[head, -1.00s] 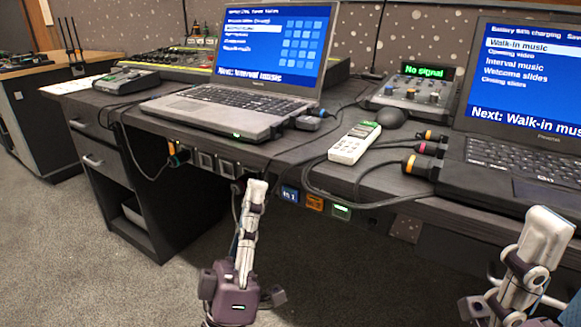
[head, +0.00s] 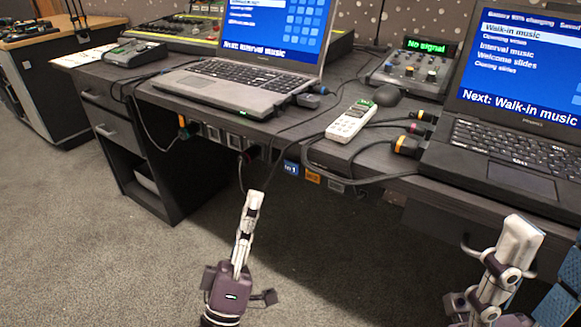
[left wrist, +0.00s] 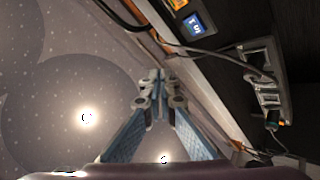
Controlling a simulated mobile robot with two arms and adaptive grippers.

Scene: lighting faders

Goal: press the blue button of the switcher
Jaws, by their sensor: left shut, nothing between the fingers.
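The switcher's blue button (head: 291,168), marked "In 1", is on the front edge of the desk, left of an orange button (head: 312,178) and a greyish one (head: 336,187). It also shows at the top of the left wrist view (left wrist: 194,24). My left gripper (head: 254,197) is shut and empty, pointing up in front of the desk, below and left of the blue button, apart from it in the head view. Its fingertips (left wrist: 150,82) meet in the left wrist view. My right gripper (head: 525,229) is below the right laptop; its finger gap is not clear.
The desk (head: 273,128) holds two laptops (head: 237,92) (head: 505,150), a white remote (head: 351,121) and a small mixer (head: 415,72). Cables hang along its front edge near my left gripper. The carpet in front is clear.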

